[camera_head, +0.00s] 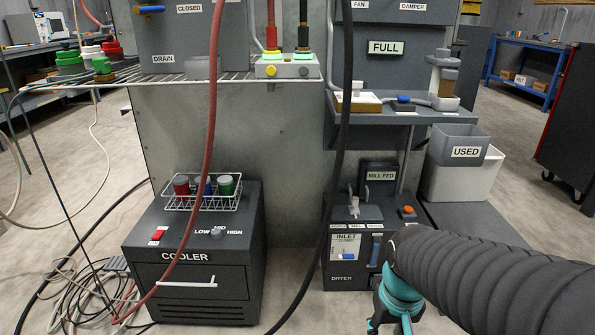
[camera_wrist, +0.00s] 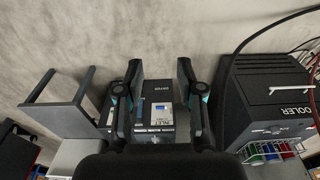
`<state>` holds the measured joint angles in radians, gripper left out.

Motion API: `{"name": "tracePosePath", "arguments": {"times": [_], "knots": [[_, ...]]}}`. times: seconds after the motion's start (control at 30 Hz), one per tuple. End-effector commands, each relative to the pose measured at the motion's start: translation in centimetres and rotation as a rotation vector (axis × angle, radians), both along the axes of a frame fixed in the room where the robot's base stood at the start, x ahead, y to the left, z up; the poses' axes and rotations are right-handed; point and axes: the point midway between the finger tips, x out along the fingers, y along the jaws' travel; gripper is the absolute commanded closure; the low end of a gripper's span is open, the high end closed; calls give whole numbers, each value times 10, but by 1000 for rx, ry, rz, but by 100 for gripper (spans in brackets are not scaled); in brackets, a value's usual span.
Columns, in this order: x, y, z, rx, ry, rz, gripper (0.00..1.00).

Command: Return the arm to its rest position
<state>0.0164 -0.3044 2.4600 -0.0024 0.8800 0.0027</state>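My arm (camera_head: 480,268) reaches in from the right edge of the head view, covered in a dark ribbed sleeve. My teal and black gripper (camera_head: 392,322) hangs from its end, pointing down in front of the dryer's right side, cut off by the lower edge. In the wrist view my gripper (camera_wrist: 159,72) has its two fingers spread wide apart with nothing between them. The dryer (camera_head: 352,245) shows below and between the fingers in the wrist view (camera_wrist: 160,112). I cannot tell the exact gap between gripper and dryer.
The black cooler (camera_head: 190,285) stands left, with a wire rack (camera_head: 203,203) of coloured jars on top. A red hose (camera_head: 209,130) and a black hose (camera_head: 340,150) hang in front. A USED bin (camera_head: 458,148) and low dark table (camera_head: 470,222) stand right. Coiled cables (camera_head: 80,290) lie left.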

Motion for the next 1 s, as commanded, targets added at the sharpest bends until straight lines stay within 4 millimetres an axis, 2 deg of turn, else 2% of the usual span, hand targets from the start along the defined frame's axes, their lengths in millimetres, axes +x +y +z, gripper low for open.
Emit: {"name": "tracePosePath", "arguments": {"times": [0.03,0.2,0.4,0.5,0.67,1.0], "knots": [[-7,1,18,0,-33,2,62],[-23,2,63,-1,-166,7,62],[-37,4,109,-2,-312,13,62],[-42,4,124,-2,-360,15,62],[-45,5,135,-2,-389,17,62],[-44,5,133,-2,-386,18,62]]}}
